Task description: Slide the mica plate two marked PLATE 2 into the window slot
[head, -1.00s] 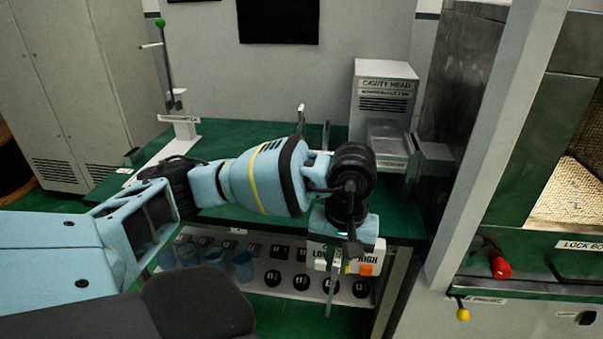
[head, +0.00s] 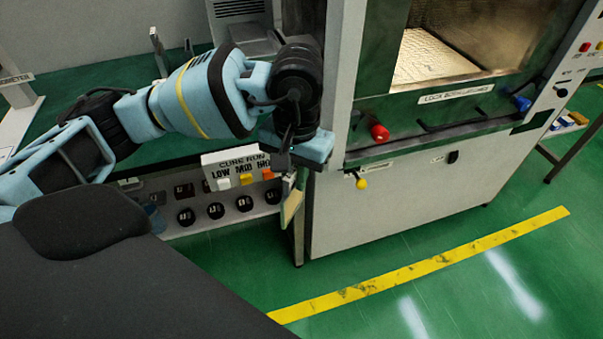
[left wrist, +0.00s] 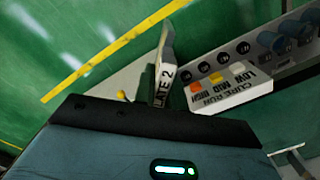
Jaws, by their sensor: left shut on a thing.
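My left gripper (head: 290,168) is shut on the mica plate two (head: 292,206), which hangs below it as a thin pale plate in front of the bench's right end. In the left wrist view the plate (left wrist: 163,72) sticks out past the gripper edge, and part of its mark reads "LATE 2". The gripper's fingers are mostly hidden there. The window slot cannot be made out in these frames; the cavity head housing (head: 240,15) on the bench is cut off at the top and partly behind my arm. My right gripper is not in view.
The large machine (head: 400,205) with an open, lit chamber stands right of my gripper, with a red knob (head: 379,133) and a yellow knob (head: 362,184) on its front. The CURE RUN panel (head: 238,172) is close left of the plate. The green floor (head: 450,285) is clear.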

